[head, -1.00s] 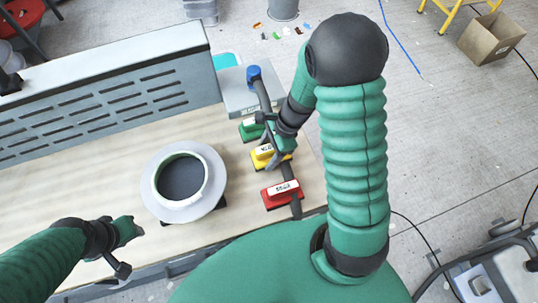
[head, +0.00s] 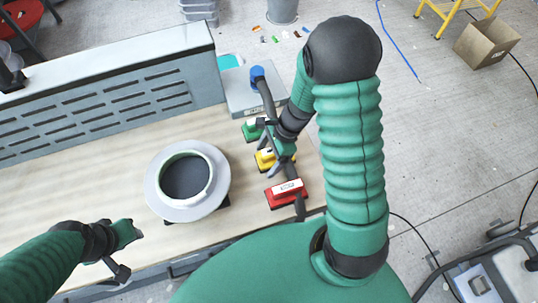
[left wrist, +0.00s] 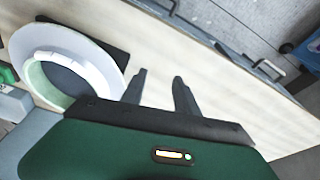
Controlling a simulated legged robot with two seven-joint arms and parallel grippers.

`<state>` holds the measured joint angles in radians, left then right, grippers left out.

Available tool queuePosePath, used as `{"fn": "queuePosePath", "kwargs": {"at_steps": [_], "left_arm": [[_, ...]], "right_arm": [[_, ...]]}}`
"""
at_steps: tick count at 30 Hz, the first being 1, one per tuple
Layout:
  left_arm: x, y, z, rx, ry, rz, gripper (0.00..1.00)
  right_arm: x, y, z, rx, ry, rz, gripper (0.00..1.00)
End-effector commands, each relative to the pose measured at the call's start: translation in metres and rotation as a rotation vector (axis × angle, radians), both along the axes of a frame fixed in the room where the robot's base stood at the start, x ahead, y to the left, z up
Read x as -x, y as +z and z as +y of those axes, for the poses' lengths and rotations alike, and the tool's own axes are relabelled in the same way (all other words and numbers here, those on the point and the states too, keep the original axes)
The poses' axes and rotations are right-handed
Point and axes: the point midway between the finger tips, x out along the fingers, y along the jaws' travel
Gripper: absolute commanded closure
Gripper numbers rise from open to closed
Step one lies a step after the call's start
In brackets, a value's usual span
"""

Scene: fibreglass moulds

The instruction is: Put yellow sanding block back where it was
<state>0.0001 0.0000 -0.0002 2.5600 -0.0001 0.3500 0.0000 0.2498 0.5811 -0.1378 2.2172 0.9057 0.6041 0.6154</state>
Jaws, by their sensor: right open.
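The yellow sanding block (head: 264,160) lies on the bench between the green and red blocks in the head view. My right gripper (head: 267,148) is open over it and hides part of its top and right end. I cannot tell whether the fingers touch the block. My left gripper (head: 131,251) is open and empty, low at the left near the bench's front edge. Its two fingers stand apart in the left wrist view (left wrist: 159,76), with nothing between them.
A green block (head: 250,132) and a labelled red block (head: 287,194) flank the yellow one closely. A dark bar with a blue end (head: 258,74) runs beside them. A white ring-shaped mould (head: 160,205) stands to the left. A slotted grey panel (head: 110,100) edges the bench.

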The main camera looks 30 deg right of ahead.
Motion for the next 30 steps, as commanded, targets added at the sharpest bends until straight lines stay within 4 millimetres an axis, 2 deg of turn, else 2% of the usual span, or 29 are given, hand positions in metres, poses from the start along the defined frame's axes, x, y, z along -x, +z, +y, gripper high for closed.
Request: {"fn": "queuePosePath", "kwargs": {"at_steps": [5,8,18,21,25,26,28,29,30], "left_arm": [[0.0,0.002,0.0,0.0,0.0,0.0,0.64],[0.0,0.005,0.0,0.0,0.0,0.0,0.64],[0.0,0.015,0.0,0.0,0.0,0.0,0.64],[0.0,0.016,0.0,0.0,0.0,0.0,0.64],[0.0,0.016,0.0,0.0,0.0,0.0,0.64],[0.0,0.016,0.0,0.0,0.0,0.0,0.64],[0.0,0.016,0.0,0.0,0.0,0.0,0.64],[0.0,0.016,0.0,0.0,0.0,0.0,0.64],[0.0,0.016,0.0,0.0,0.0,0.0,0.64]], "right_arm": [[0.0,0.012,-0.006,0.0,-0.002,-0.003,0.19],[-0.001,0.034,-0.014,0.0,-0.002,-0.007,0.19],[0.004,0.126,-0.046,0.002,-0.003,-0.006,0.19],[0.006,0.145,-0.054,0.002,-0.002,-0.003,0.19],[0.008,0.157,-0.06,0.002,0.004,-0.003,0.19],[0.009,0.157,-0.058,0.011,0.029,-0.006,0.19],[0.017,0.15,-0.046,0.075,0.202,-0.044,0.19],[0.022,0.144,-0.038,0.123,0.334,-0.072,0.19],[0.029,0.136,-0.026,0.199,0.551,-0.121,0.19]]}}
